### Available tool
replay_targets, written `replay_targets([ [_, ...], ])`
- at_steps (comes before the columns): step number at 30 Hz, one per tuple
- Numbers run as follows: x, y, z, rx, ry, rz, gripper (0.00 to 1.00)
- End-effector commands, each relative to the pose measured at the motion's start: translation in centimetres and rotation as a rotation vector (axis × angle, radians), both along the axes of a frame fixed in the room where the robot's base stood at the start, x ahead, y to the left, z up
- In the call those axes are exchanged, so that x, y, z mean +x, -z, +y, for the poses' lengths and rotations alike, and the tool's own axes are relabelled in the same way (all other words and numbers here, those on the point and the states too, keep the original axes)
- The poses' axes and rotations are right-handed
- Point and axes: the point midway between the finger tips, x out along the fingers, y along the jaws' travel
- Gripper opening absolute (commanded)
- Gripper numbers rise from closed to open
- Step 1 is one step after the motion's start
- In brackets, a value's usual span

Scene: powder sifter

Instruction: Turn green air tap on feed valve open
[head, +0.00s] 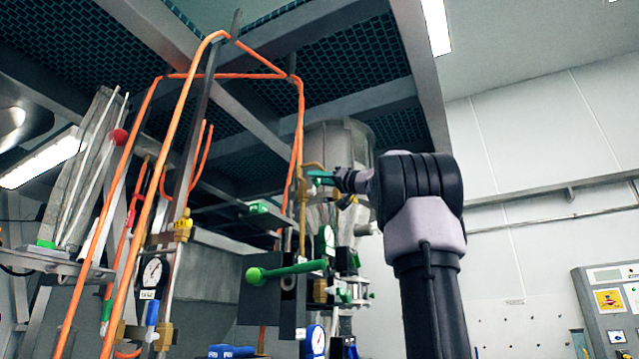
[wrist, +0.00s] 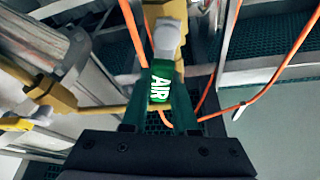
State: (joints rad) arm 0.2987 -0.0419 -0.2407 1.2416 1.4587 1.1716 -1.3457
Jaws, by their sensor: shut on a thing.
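The green air tap (wrist: 160,84), marked "AIR", is in the middle of the wrist view, on a brass and grey valve body (wrist: 166,32). My gripper (wrist: 158,100) is shut on the tap, with one dark green finger on each side of it. In the head view my gripper (head: 328,180) reaches in from the right to a brass fitting (head: 307,182) beside the metal hopper. The tap is too small there to tell apart from my fingertips.
Orange hoses (head: 301,110) run down close to the left of my gripper. A metal hopper (head: 338,148) stands just behind it. Below are a green ball-ended lever (head: 290,270) and gauges (head: 316,340).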

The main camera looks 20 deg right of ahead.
Motion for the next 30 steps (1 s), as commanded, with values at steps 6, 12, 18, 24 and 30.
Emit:
replay_targets([
  [6,-0.4,0.0,0.7,-0.126,-0.001,-0.094,0.0],
  [12,-0.8,-0.1,1.1,-0.206,-0.001,-0.155,0.0],
  [18,-0.9,0.0,1.3,-0.247,0.0,-0.186,0.0],
  [24,-1.0,0.0,1.4,-0.259,0.0,-0.195,0.0],
  [30,-1.0,0.0,1.4,-0.26,0.0,-0.195,0.0],
])
